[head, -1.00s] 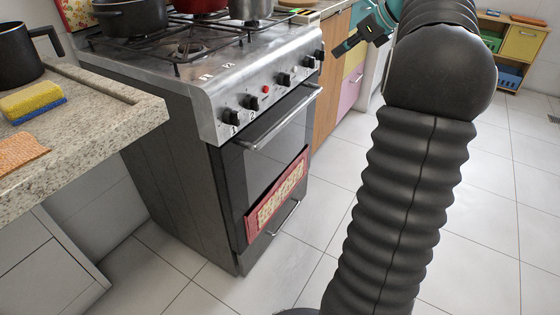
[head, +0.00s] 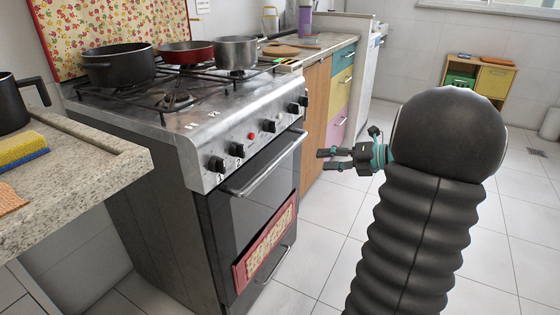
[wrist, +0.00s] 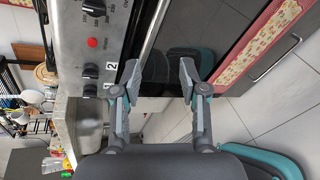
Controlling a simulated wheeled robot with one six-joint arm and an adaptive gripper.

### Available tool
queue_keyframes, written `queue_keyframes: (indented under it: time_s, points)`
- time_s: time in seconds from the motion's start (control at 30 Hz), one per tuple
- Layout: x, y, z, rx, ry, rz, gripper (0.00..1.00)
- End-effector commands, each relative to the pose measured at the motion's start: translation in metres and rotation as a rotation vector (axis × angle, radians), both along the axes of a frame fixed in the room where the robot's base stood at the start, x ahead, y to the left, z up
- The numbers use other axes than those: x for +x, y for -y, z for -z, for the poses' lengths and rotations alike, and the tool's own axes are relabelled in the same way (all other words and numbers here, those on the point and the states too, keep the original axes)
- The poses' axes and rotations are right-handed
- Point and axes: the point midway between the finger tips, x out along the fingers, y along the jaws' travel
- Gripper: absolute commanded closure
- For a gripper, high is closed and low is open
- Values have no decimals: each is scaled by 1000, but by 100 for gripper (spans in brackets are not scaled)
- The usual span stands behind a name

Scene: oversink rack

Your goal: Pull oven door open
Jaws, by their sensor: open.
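The oven door (head: 243,208) is a dark panel on the front of the steel stove and looks closed. Its bar handle (head: 265,164) runs along the top edge, below the knobs. My gripper (head: 328,160) is open and empty in the head view, to the right of the door front and apart from the handle. In the wrist view, my gripper's fingers (wrist: 160,72) are spread, and the handle (wrist: 155,32) runs lengthwise beyond the tips, nearer the left finger. The exact distance to the handle is hard to tell.
A red patterned towel (head: 265,247) hangs low on the oven front. Pots, including a black pot (head: 118,66), stand on the stove top. A granite counter (head: 95,165) juts out at left. The tiled floor (head: 325,215) before the stove is clear.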

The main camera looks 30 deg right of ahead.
Motion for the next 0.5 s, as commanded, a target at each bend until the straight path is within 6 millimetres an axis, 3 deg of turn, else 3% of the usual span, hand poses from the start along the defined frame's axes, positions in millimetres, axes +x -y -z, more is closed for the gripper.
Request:
queue_keyframes:
  time_s: [0.1, 0.2, 0.5]
  points:
    - [-3, -13, 11, 220, -65, 97, 57]
    - [-1, -13, 11, 322, -96, 142, 57]
    - [9, -18, 11, 387, -136, 164, 57]
